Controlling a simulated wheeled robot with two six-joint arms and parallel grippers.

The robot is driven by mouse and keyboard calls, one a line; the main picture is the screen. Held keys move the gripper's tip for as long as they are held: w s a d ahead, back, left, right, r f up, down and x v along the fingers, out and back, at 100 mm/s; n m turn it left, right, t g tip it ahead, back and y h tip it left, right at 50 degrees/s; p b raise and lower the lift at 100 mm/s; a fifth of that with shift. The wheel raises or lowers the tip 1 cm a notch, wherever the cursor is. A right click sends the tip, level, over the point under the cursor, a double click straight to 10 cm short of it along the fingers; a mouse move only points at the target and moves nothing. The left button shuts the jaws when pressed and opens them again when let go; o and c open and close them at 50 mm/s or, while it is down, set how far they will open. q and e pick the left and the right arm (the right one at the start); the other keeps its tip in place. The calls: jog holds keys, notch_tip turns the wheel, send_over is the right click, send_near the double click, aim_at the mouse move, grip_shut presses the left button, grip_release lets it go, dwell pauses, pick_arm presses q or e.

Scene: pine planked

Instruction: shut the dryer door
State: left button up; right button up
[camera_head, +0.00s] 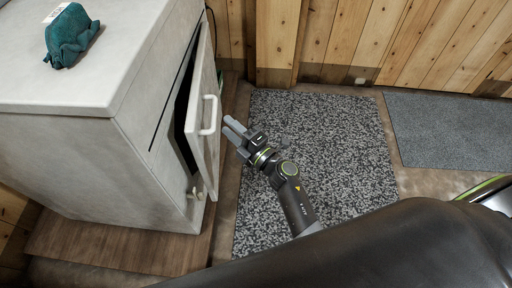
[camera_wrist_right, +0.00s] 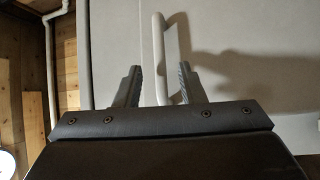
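The white dryer (camera_head: 120,130) stands at the left. Its door (camera_head: 203,110) is ajar, with a dark gap between door and body. A pale bar handle (camera_head: 209,115) stands upright on the door's outer face. My right gripper (camera_head: 231,130) is open just right of the handle, fingers pointing at the door. In the right wrist view the handle (camera_wrist_right: 159,58) appears between the two spread fingers (camera_wrist_right: 158,84), in front of the pale door (camera_wrist_right: 250,60); I cannot tell whether they touch. My left gripper is not in view.
A teal cloth (camera_head: 70,36) with a tag lies on the dryer's top. A speckled grey rug (camera_head: 340,150) covers the floor right of the dryer, and a plain grey mat (camera_head: 450,130) lies farther right. A plank wall (camera_head: 350,35) closes off the back.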

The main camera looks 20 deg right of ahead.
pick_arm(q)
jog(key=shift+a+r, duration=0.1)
pick_arm(e)
jog(key=v, duration=1)
jog(key=shift+s, duration=0.1)
jog(key=shift+c, duration=0.5)
